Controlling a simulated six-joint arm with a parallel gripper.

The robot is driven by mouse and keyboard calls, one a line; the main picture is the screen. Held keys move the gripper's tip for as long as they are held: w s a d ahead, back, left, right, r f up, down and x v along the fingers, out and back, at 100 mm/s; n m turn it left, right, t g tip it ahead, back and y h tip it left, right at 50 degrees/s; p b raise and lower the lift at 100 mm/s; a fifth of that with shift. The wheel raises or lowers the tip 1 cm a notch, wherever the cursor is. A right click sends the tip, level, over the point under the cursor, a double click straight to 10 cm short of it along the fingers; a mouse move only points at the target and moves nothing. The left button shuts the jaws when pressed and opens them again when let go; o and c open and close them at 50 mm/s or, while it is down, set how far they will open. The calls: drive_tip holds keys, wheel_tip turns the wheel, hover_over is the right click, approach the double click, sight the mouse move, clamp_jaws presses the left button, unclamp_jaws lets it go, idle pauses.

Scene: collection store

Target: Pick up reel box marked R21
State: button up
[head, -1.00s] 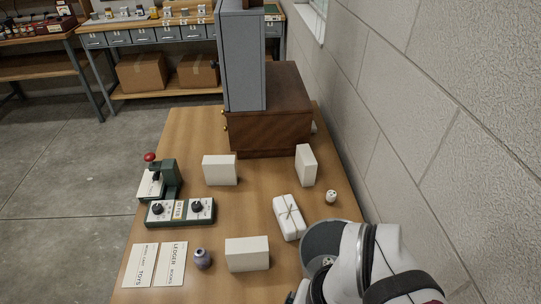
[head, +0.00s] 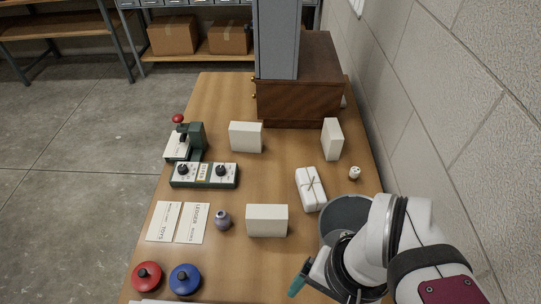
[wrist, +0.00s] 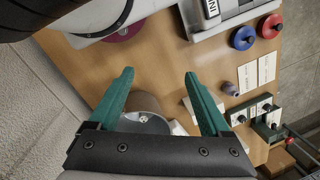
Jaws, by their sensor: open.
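Three plain white boxes stand on the wooden table in the head view: one at the back left (head: 246,137), one at the back right (head: 332,139) and one nearer the front (head: 267,221). No R21 mark can be read on any of them, so I cannot tell which is the one named. My gripper (head: 298,285) is low in the head view, in front of the nearest box and apart from it. In the wrist view my gripper (wrist: 160,77) has its teal fingers spread with nothing between the tips.
A grey bin (head: 340,209) stands beside my arm, near a string-tied white parcel (head: 310,189). A small vase (head: 223,220), booklets (head: 193,223), a control box (head: 204,174), and red (head: 147,276) and blue (head: 185,279) knobbed lids are left. A wooden cabinet (head: 300,100) stands behind; a wall is right.

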drive_tip(key=shift+o, duration=1.4)
drive_tip(key=w+a+r+n+g+h, duration=0.15)
drive_tip(key=w+a+n+h, duration=0.25)
drive_tip(key=w+n+h, duration=0.7)
drive_tip(key=w+a+f+n, duration=0.2)
drive_tip(key=w+a+n, duration=0.35)
drive_tip(key=n, duration=0.25)
drive_tip(key=n+t+h, duration=0.3)
drive_tip(key=n+t, duration=0.4)
drive_tip(key=n, duration=0.2)
approach(261, 212)
drive_tip(key=x, duration=0.9)
